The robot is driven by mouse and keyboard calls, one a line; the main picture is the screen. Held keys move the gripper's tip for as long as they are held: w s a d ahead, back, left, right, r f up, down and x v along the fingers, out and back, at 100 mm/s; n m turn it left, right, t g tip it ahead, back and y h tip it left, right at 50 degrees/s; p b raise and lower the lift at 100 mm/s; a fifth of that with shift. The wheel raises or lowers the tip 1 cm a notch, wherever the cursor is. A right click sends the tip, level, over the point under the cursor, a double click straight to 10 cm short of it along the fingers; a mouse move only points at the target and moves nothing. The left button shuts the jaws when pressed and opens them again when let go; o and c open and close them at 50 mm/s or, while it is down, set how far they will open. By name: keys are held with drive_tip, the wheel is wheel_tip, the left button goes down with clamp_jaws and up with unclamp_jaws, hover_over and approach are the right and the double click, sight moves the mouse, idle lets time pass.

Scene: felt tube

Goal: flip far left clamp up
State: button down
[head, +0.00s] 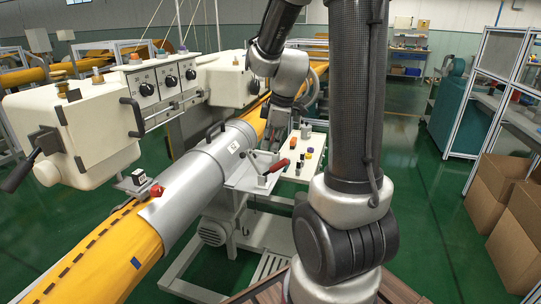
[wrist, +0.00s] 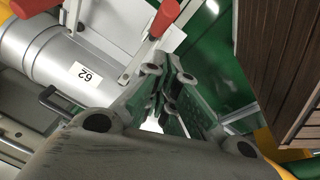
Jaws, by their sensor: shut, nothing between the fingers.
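A toggle clamp with a red handle (head: 277,166) sits on the light plate beside the silver sleeve (head: 196,178). A red part (head: 157,190) shows at the sleeve's near left end. In the wrist view, red handles (wrist: 164,18) (wrist: 75,13) show at the top, one near the fingertips and one further left. I cannot tell which is the far left clamp. My gripper (head: 270,138) is above and behind the plate, shut and empty. Its fingers (wrist: 170,65) point towards the handles in the wrist view; contact is not clear. My arm may hide other clamps.
The sleeve is around a yellow tube (head: 112,250). A cream machine (head: 82,130) with dials stands at left, close to the sleeve. A small table (head: 300,168) holds coloured items.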

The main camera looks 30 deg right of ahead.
drive_tip(key=s+d+r, duration=0.2)
drive_tip(key=s+r, duration=0.1)
drive_tip(key=r, duration=0.3)
drive_tip(key=shift+s, duration=0.25)
drive_tip(key=shift+r, duration=0.1)
drive_tip(key=s+a+r+m, duration=0.2)
drive_tip(key=s+a+m, duration=0.2)
drive_tip(key=s, duration=0.3)
drive_tip(key=s+a+r+m+t+h, duration=0.1)
drive_tip(key=s+a+r+m, duration=0.1)
drive_tip(key=s+a+m, duration=0.2)
drive_tip(key=s+m, duration=0.3)
drive_tip(key=s, duration=0.1)
drive_tip(key=shift+s+r+t, duration=0.2)
drive_tip(key=shift+r+t, duration=0.1)
